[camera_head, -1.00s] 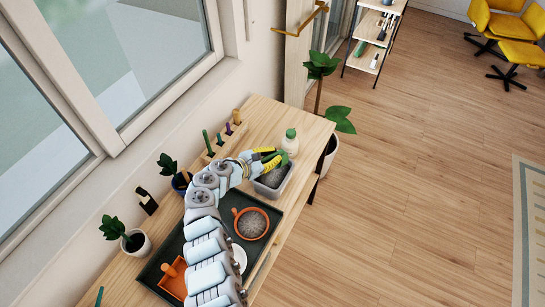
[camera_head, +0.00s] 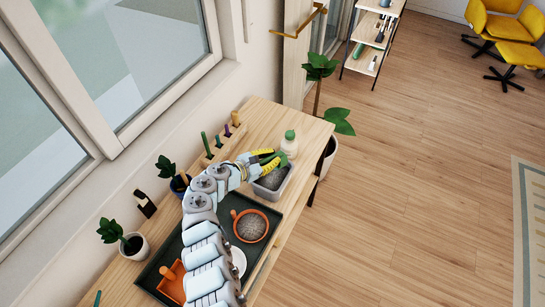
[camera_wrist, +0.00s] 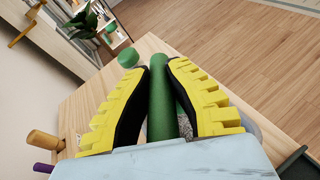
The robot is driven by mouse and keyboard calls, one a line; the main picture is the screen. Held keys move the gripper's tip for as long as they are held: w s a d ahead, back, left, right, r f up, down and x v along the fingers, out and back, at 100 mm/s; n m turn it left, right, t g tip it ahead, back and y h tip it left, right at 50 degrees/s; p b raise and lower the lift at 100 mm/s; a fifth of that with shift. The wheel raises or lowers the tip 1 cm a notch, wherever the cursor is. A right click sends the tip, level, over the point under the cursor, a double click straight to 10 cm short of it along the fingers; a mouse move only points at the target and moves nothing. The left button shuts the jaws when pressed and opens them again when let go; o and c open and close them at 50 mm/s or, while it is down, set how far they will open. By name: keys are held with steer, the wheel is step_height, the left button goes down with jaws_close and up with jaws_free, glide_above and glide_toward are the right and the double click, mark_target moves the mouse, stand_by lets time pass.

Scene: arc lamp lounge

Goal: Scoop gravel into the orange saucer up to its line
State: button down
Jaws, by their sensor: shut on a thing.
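The round orange saucer (camera_head: 252,242) sits on the dark tray, with grey gravel (camera_head: 250,226) inside; its line cannot be made out. A grey bin (camera_head: 287,187) of gravel stands behind it near the table's far end. My gripper (camera_head: 270,157), with yellow and black fingers, is over the bin. It is shut on a green handle, which shows between the fingers in the wrist view (camera_wrist: 163,95). The handle's lower end is hidden by the fingers and my wrist, so I cannot tell whether its head is in the gravel.
A bottle with a green cap (camera_head: 289,143) stands just beyond the bin. A rack of coloured handles (camera_head: 222,143) is along the wall side. The dark tray (camera_head: 283,212) also holds an orange square pan (camera_head: 172,283) and a white dish (camera_head: 239,261). Potted plants (camera_head: 133,246) line the window side.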

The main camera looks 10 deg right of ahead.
steer(key=shift+r, duration=0.15)
step_height(320, 180, up, 5)
steer(key=p, duration=0.5)
stand_by(0.4)
steer(key=p, duration=0.3)
steer(key=shift+r+y, duration=0.25)
steer(key=shift+y, duration=0.15)
steer(key=shift+g+p, duration=0.3)
steer(key=shift+p, duration=0.4)
steer(key=p, duration=0.2)
steer(key=y+p, duration=0.1)
steer(key=p, duration=0.1)
steer(key=shift+r+g+y, duration=0.25)
steer(key=shift+g+y, duration=0.05)
steer(key=shift+g, duration=0.1)
